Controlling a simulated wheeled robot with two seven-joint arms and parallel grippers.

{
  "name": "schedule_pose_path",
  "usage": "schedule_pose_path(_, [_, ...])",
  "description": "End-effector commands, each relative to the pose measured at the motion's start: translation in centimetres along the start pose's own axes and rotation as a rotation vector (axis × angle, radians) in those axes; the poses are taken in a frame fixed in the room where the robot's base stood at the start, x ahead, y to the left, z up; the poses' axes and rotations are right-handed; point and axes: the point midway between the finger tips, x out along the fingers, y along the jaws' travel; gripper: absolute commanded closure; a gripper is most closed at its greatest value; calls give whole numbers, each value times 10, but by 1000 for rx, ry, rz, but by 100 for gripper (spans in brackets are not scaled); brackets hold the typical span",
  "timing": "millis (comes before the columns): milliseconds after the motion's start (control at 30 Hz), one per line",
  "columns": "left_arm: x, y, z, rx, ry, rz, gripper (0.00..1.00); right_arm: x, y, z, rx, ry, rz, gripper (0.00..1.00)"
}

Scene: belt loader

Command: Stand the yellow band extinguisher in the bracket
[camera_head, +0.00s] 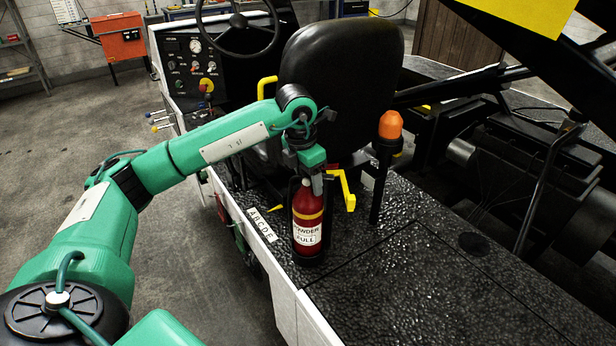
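The red extinguisher (308,204) with a yellow band and a white "POWDER FULL" label stands upright on the dark textured deck beside the seat. Black parts of the bracket (293,206) show along its sides and low around it, so it appears to stand within the bracket. My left gripper (316,181) points down at the top of the extinguisher, at its valve and handle. The fingers are small and partly hidden there, so whether they are closed on it is unclear. My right gripper is out of view.
The black seat (345,85) rises just behind my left gripper. A yellow handle (346,190) and a post with an orange beacon (390,126) stand close to the right. A letter plate (262,224) lies at the left deck edge. The front deck is clear.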

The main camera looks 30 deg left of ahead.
Motion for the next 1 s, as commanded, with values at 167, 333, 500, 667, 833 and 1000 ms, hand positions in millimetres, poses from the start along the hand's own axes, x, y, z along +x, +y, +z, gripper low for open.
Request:
schedule_pose_path(167, [-1,0,0,0,0,0,41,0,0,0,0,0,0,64])
schedule_pose_path(333, [-9,0,1,0,-1,0,41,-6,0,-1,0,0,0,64])
schedule_pose_path(500, [-32,0,1,1,0,1,41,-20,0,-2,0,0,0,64])
schedule_pose_path(667, [-66,1,2,0,-3,1,41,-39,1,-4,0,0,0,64])
schedule_pose_path(833, [-100,0,2,0,-2,0,41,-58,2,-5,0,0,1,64])
schedule_pose_path(1000, [-120,0,1,1,-1,0,41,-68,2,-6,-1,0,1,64])
